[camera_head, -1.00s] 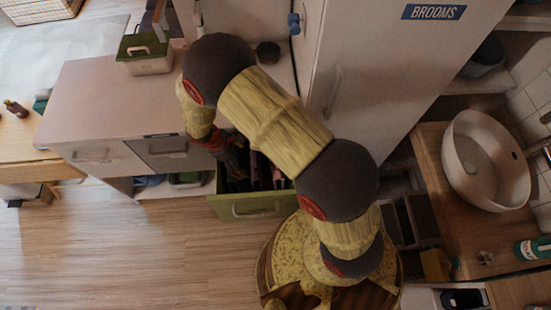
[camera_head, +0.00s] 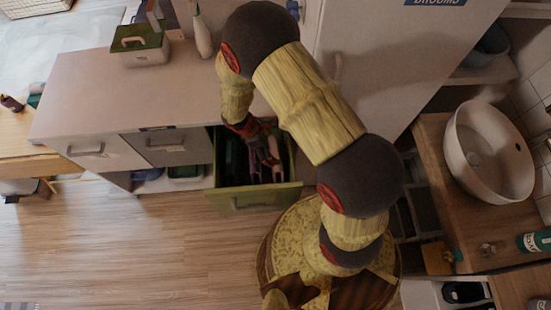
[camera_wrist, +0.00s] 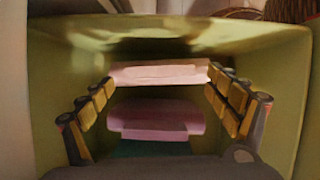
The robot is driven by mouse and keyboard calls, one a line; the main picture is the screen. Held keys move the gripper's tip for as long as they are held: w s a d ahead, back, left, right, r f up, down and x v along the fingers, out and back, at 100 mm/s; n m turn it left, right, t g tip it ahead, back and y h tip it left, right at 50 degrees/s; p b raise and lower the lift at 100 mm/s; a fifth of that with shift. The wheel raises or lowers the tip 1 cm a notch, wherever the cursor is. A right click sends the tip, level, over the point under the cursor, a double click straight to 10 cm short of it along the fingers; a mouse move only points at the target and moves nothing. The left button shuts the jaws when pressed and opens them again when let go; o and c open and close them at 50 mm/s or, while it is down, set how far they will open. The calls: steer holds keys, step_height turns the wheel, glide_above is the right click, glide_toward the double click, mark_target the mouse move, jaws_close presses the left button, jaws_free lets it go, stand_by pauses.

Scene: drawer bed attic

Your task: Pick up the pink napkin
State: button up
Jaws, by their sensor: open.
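A pale pink folded cloth (camera_wrist: 160,74) lies between my fingers in the wrist view, inside an open green drawer (camera_head: 240,202). A darker, mauve-pink folded piece (camera_wrist: 155,120) lies just below it in that picture. I cannot tell for sure which is the napkin, or whether they touch. My gripper (camera_wrist: 160,105) is open, with one finger on each side of the pink pieces and no visible grip on either. In the head view my gripper (camera_head: 262,150) reaches down into the drawer, and it partly hides the contents.
Green drawer walls (camera_wrist: 60,85) stand close outside both fingers. Something dark green (camera_wrist: 150,148) lies low in the drawer. The white cabinet top (camera_head: 120,95) holds a green-lidded box (camera_head: 143,45). A tall white cupboard (camera_head: 390,70) stands behind my arm.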

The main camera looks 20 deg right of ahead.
steer(key=shift+s+d+f, duration=0.15)
steer(key=shift+d+f, duration=0.15)
steer(key=shift+d, duration=0.2)
steer(key=shift+f+b, duration=0.3)
steer(key=shift+b, duration=0.05)
steer(key=c, duration=0.4)
steer(key=c, duration=1)
steer(key=shift+c, duration=0.2)
